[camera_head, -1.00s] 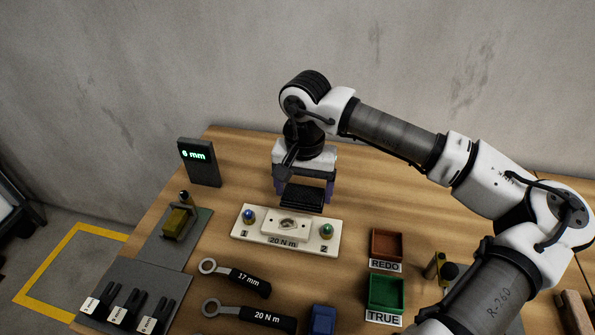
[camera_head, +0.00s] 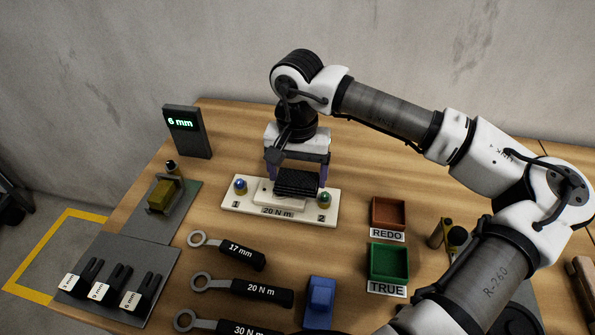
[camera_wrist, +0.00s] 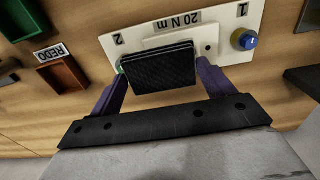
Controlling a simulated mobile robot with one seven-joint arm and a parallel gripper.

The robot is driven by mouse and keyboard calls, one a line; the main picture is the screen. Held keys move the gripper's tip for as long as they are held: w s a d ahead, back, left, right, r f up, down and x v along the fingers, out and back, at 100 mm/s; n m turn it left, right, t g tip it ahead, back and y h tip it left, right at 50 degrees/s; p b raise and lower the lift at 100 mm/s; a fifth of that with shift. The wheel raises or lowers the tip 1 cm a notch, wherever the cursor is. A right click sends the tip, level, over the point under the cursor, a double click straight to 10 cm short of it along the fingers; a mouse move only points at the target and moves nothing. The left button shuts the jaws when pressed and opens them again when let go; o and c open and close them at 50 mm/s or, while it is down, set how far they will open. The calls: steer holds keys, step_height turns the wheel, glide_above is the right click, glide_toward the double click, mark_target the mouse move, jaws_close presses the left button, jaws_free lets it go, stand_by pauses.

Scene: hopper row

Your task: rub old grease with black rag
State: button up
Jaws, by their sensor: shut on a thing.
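My gripper (camera_head: 297,181) is shut on the black rag (camera_head: 298,183), a dark ribbed block-like pad. In the wrist view the black rag (camera_wrist: 160,70) sits between the two purple fingers (camera_wrist: 158,82). The rag is over the raised middle block of the cream plate (camera_head: 232,212) marked 20 N m, between the blue knob 1 and the green knob 2. The grease spot is hidden behind the rag in both views now. I cannot tell whether the rag touches the block.
A REDO tray (camera_head: 388,214) and a green TRUE tray (camera_head: 388,264) stand to the right. Several wrenches, such as the 17 mm one (camera_head: 240,251), lie in front. A display reading 6 mm (camera_head: 187,132) stands at the back left. A blue block (camera_head: 319,302) is near the front.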

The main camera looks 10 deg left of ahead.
mark_target(281, 175)
step_height(281, 175, down, 2)
steer(key=shift+f+b, duration=0.1)
steer(key=shift+b, duration=0.45)
steer(key=shift+a+r+b, duration=0.2)
steer(key=shift+a+b, duration=0.65)
steer(key=shift+a, duration=2.65)
steer(key=shift+d+b, duration=0.5)
steer(key=shift+d, duration=1.25)
steer(key=shift+f+b, duration=0.5)
steer(key=shift+f, duration=0.05)
steer(key=shift+d+f+b, duration=0.2)
steer(key=shift+d+b, duration=0.4)
steer(key=shift+d, duration=1.1)
